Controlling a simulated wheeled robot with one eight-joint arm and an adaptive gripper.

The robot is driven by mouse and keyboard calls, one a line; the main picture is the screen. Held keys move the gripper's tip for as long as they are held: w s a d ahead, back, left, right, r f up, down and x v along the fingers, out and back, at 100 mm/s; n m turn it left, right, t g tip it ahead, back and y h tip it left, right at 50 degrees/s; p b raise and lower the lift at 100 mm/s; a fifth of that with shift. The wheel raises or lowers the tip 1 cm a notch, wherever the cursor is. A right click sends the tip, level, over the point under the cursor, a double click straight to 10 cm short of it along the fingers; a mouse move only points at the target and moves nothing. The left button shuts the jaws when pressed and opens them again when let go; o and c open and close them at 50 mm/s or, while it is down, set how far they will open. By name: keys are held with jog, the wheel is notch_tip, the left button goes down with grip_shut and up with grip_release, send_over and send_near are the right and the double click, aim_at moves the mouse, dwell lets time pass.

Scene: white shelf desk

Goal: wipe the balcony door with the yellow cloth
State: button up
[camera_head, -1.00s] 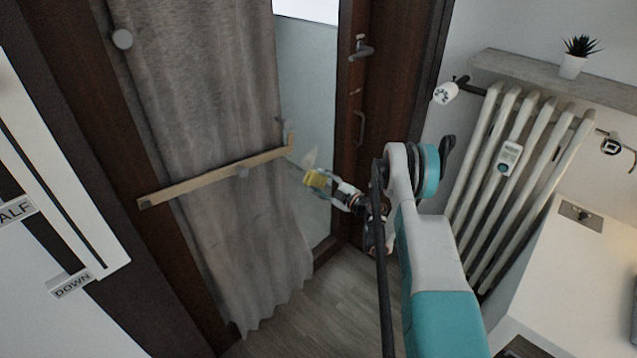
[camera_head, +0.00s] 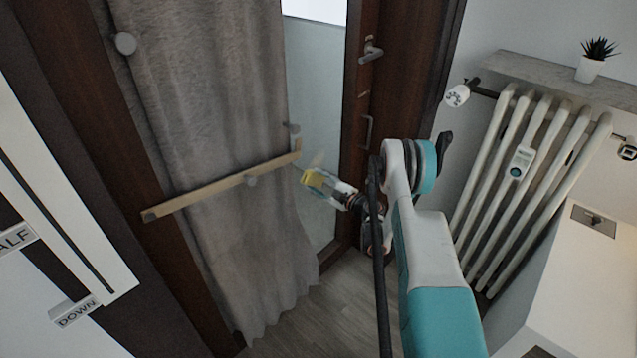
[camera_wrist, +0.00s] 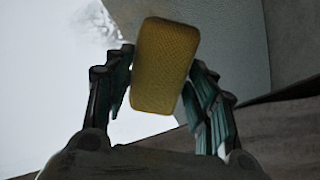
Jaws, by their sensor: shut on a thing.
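My gripper (camera_head: 325,184) is shut on the yellow cloth (camera_head: 313,179), a small block-like pad. The wrist view shows the cloth (camera_wrist: 165,65) held between the two fingers of my gripper (camera_wrist: 163,85). The balcony door has a dark brown frame (camera_head: 357,120) and a pale glass pane (camera_head: 316,110). In the head view the cloth is in front of the lower part of the glass, near the curtain's edge. A faint pale reflection shows just above the cloth. I cannot tell whether the cloth touches the glass.
A grey curtain (camera_head: 215,110) covers the door's left part, with a wooden bar (camera_head: 215,190) across it. A door handle (camera_head: 370,51) sticks out at the right. A white radiator (camera_head: 535,190) and a shelf (camera_head: 555,78) are further right. Wooden floor (camera_head: 325,310) lies below.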

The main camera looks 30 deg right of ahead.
aim_at(313, 174)
jog(key=shift+r, duration=0.1)
jog(key=shift+w+r+p, duration=0.1)
jog(key=shift+r+p, duration=0.2)
jog(key=shift+r, duration=0.7)
jog(key=shift+s+a+b, duration=0.15)
jog(key=shift+s+a, duration=0.1)
jog(key=shift+a, duration=0.65)
jog(key=shift+s+a+b, duration=0.15)
jog(key=shift+s+a, duration=0.05)
jog(key=shift+a, duration=0.7)
jog(key=shift+w+r+p, duration=0.15)
jog(key=shift+r+p, duration=0.2)
jog(key=shift+r, duration=0.7)
jog(key=shift+w+d+b, duration=0.35)
jog(key=shift+d+b, duration=0.05)
jog(key=shift+d, duration=0.35)
jog(key=shift+w+d, duration=0.65)
jog(key=shift+d, duration=0.7)
jog(key=shift+w+d, duration=0.6)
jog(key=shift+d, duration=0.8)
jog(key=shift+w+d, duration=0.65)
jog(key=shift+d, duration=0.7)
jog(key=v, duration=0.6)
